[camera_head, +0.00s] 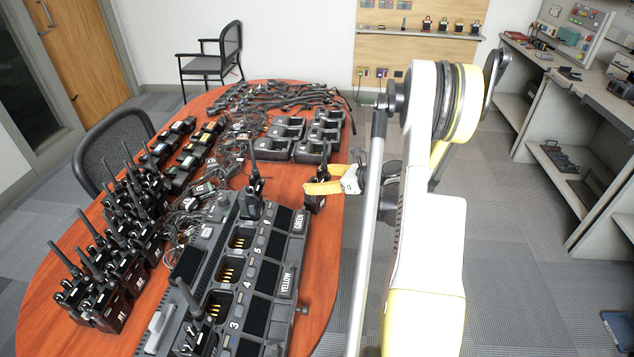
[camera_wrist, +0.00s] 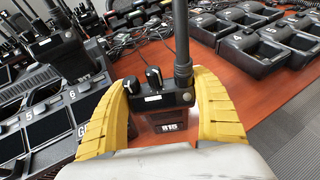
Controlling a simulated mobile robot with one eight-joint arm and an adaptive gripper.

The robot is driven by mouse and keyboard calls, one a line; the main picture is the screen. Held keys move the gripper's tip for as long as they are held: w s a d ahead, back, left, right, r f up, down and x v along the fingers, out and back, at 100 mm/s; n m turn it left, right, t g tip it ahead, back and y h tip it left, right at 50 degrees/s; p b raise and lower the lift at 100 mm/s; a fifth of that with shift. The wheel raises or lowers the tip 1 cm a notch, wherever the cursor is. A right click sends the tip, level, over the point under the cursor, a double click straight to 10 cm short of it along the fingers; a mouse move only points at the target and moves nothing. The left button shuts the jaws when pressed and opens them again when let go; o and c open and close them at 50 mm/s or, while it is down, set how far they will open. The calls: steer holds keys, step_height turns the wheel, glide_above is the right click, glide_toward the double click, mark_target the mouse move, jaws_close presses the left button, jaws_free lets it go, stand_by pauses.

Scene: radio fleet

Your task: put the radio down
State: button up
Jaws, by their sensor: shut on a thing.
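A black radio (camera_head: 315,197) with an antenna and top knobs is between the yellow fingers of my gripper (camera_head: 325,186), upright near the right edge of the table. In the wrist view my gripper (camera_wrist: 165,80) has one curved finger on each side of the radio (camera_wrist: 155,99). A label on the radio's lower part reads about 815. Red tabletop shows around it. I cannot tell whether its base touches the table.
A large multi-slot charger (camera_head: 268,268) with YELLOW and GREEN labels stands to the left, holding a radio (camera_head: 253,205) in its far slot. Single chargers (camera_head: 284,130) and cables lie behind. Several radios (camera_head: 105,285) stand along the left edge. Some red tabletop (camera_head: 322,245) is bare near the right edge.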

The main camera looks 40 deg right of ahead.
steer(key=shift+f, duration=0.15)
steer(key=o, duration=1.4)
steer(key=shift+o, duration=0.2)
steer(key=shift+r, duration=0.2)
